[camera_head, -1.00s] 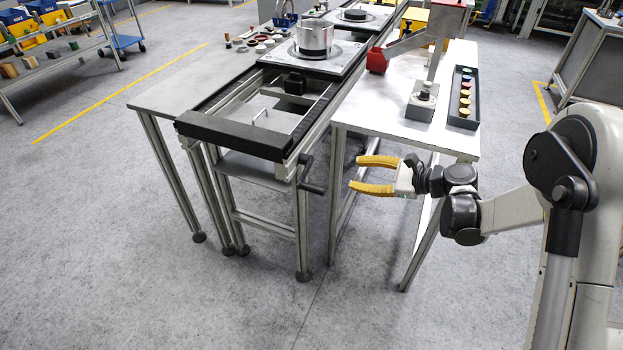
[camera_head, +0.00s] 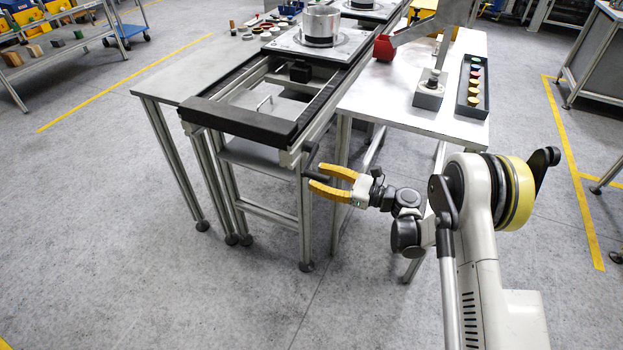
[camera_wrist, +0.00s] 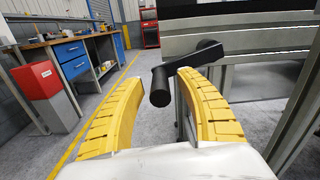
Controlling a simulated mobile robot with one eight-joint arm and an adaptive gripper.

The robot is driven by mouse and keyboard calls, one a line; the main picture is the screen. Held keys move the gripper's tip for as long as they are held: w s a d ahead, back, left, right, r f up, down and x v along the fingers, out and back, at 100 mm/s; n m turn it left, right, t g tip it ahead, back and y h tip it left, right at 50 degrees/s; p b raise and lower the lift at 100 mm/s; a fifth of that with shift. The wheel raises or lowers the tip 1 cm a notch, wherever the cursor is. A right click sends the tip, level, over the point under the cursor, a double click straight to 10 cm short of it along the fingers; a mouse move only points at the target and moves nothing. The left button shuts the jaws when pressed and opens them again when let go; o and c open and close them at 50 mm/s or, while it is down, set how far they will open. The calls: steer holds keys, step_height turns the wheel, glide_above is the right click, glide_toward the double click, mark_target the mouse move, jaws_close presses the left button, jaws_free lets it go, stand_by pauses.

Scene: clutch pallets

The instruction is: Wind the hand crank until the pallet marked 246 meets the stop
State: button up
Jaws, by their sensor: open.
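The black hand crank (camera_wrist: 204,57) shows in the wrist view at the conveyor's front end, with its round grip (camera_wrist: 160,87) pointing toward me. In the head view the crank (camera_head: 307,158) is partly hidden by my gripper. My gripper (camera_head: 316,177) has yellow fingers, spread apart. In the wrist view the crank grip appears between my fingertips (camera_wrist: 157,82), nearer the right one; I cannot tell whether it touches. The nearest pallet (camera_head: 340,50) sits on the conveyor and carries a metal cylinder (camera_head: 319,24). A second pallet (camera_head: 385,12) is farther back. No number is readable.
A black bar (camera_head: 237,120) crosses the conveyor's front end, and a small black block (camera_head: 300,71) sits between the rails. A white table (camera_head: 395,112) stands at the right, with a dark tray (camera_head: 460,108). The floor in front is clear.

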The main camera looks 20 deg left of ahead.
steer(key=shift+w+a, duration=0.1)
steer(key=shift+a, duration=1.1)
jaws_close()
steer(key=shift+r, duration=0.25)
